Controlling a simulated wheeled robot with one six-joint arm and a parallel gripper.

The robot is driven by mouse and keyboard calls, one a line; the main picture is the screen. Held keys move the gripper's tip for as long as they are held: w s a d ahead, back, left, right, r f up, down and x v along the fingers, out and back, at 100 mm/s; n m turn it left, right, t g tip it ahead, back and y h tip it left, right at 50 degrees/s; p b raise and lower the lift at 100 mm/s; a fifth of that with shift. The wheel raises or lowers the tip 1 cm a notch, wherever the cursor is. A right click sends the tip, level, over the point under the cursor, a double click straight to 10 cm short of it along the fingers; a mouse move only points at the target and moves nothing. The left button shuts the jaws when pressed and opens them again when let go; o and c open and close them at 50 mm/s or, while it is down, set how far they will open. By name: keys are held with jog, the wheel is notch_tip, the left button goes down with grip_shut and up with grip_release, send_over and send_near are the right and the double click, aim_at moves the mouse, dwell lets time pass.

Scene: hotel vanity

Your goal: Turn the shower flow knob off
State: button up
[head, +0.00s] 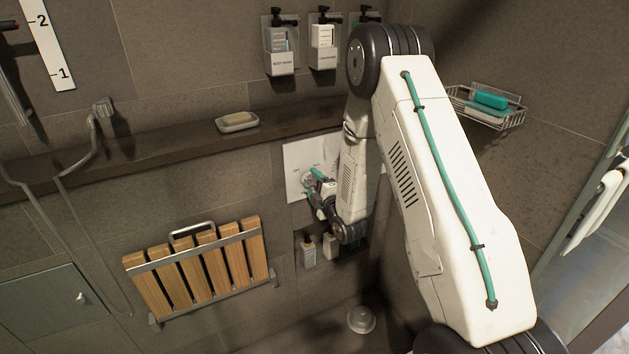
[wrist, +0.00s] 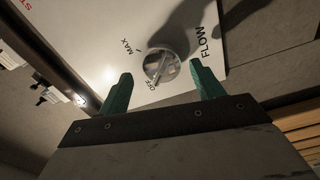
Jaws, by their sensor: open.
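The flow knob (wrist: 161,66) is a round metal dial on a white panel (wrist: 100,50), with "FLOW", "MAX" and "OFF" printed around it in the wrist view. Its raised grip bar lies tilted, with one end toward the OFF mark. My gripper (wrist: 157,88) is open, with one teal finger on each side of the knob and a gap on both sides. I cannot tell whether the fingertips reach the knob's depth. In the head view my gripper (head: 317,183) is at the white panel (head: 294,170), and my arm hides the panel's right part.
A wooden slatted seat (head: 200,262) is on the wall at lower left. A dark ledge (head: 170,147) with a soap dish (head: 238,122) runs above the panel. Bottles (head: 308,252) stand in a niche below. A wire basket (head: 488,108) hangs at right.

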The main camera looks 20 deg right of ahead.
jog(key=s, duration=0.6)
jog(key=shift+s+r, duration=0.15)
jog(key=shift+s, duration=0.05)
jog(key=shift+d, duration=0.1)
